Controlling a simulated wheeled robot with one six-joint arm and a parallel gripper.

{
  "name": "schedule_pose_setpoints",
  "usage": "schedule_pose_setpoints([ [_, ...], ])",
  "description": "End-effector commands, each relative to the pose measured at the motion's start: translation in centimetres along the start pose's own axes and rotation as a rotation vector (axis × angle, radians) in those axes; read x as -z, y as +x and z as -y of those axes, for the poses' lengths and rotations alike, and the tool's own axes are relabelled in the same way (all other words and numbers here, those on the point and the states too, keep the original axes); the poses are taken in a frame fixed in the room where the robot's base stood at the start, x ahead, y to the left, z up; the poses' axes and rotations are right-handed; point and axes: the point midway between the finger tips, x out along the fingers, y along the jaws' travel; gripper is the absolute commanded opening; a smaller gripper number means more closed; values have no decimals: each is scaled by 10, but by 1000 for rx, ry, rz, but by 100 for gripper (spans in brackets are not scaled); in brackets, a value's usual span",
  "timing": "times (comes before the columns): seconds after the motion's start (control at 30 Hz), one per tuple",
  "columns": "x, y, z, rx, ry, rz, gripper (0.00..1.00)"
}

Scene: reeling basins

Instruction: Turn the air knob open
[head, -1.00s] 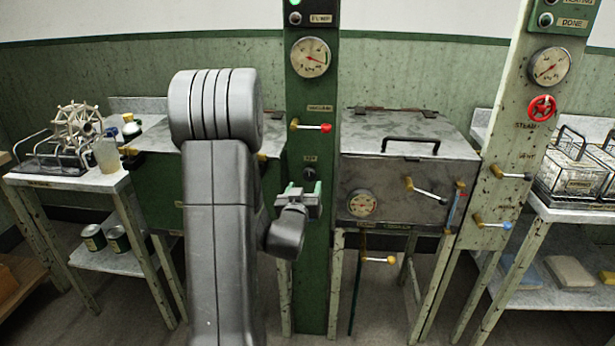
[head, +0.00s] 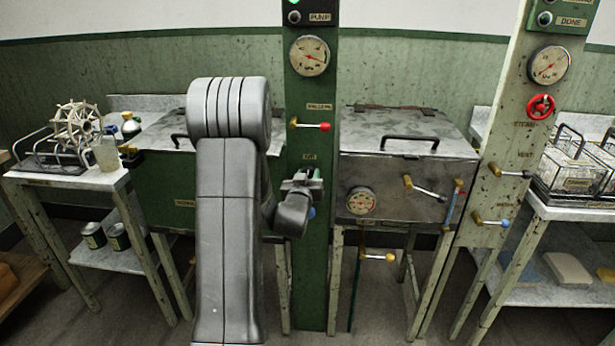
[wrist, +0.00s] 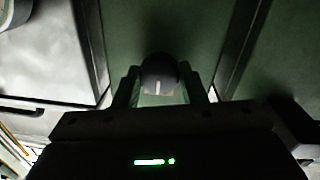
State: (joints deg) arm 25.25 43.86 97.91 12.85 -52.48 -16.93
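The air knob (wrist: 160,72) is a dark round knob on the green column (head: 312,265), below the small air label (head: 309,157). In the head view my gripper (head: 303,182) is in front of the column just under that label and hides the knob. In the wrist view my gripper (wrist: 165,88) has one finger on each side of the knob, with its tips level with it. The fingers look apart, with a slight gap at the knob's sides; contact is not clear. A pale pointer mark shows on the knob's lower part in the wrist view.
A red-tipped lever (head: 311,125) and a pressure gauge (head: 310,56) are above on the column. A blue handle end (head: 311,212) shows just below my gripper. A metal basin (head: 405,170) with levers is to the right, and a green basin (head: 165,195) is to the left.

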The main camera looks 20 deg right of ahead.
Motion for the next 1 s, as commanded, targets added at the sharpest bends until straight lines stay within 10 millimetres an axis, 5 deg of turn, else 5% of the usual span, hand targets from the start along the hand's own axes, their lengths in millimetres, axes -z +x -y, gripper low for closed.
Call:
schedule_pose_setpoints([
  [0.47,-4,0,0,-2,-104,-8,15],
  [1.0,-6,0,1,-7,-582,-40,15],
])
